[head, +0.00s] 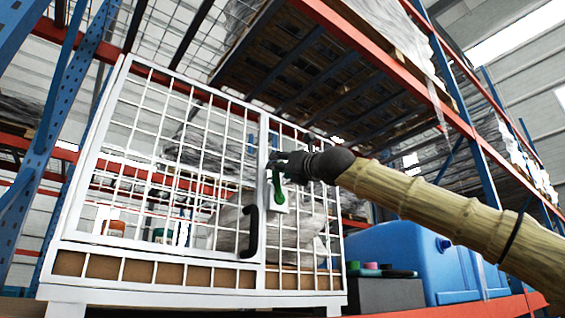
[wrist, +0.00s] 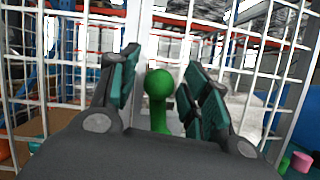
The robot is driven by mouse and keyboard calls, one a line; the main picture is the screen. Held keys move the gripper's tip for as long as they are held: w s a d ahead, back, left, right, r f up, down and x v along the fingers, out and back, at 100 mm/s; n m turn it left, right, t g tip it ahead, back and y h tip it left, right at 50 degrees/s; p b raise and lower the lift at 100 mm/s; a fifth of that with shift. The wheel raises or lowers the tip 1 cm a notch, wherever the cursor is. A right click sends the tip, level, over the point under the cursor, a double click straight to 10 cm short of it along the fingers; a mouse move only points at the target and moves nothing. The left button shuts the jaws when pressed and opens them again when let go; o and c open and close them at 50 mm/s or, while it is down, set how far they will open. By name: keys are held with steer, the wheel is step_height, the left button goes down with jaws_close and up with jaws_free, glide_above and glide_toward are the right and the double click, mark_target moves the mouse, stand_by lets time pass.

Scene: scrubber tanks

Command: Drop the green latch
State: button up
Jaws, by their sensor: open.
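The mesh cage (head: 150,283) has a black handle (head: 250,231) left of the latch.
A blue tank (head: 395,258) and a dark box (head: 385,295) with pink and green items on top stand right of the cage. Blue rack uprights and orange beams (head: 420,85) surround the cage. Wrapped goods and small containers (head: 115,229) show behind the mesh.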

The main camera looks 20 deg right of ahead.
steer(key=shift+w, duration=0.15)
steer(key=shift+d+r, duration=0.1)
jaws_close()
steer(key=shift+a, duration=0.2)
